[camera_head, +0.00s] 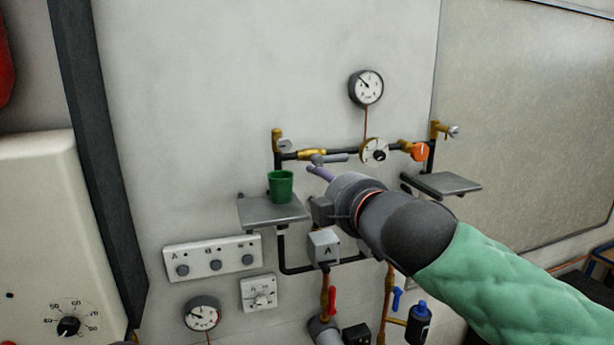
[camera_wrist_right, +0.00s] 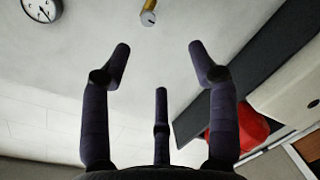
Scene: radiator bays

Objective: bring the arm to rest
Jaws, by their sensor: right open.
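My right arm (camera_head: 500,283), in a green quilted sleeve, reaches in from the lower right in the head view. Its right gripper (camera_head: 320,172) is in front of the pipework on the wall, partly hidden behind its own wrist. In the right wrist view the right gripper (camera_wrist_right: 158,62) has its dark fingers spread apart, with nothing between them. My left gripper is not in view.
A green cup (camera_head: 281,186) stands on a grey shelf (camera_head: 255,212) left of the gripper. Another shelf (camera_head: 447,184) is to the right.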

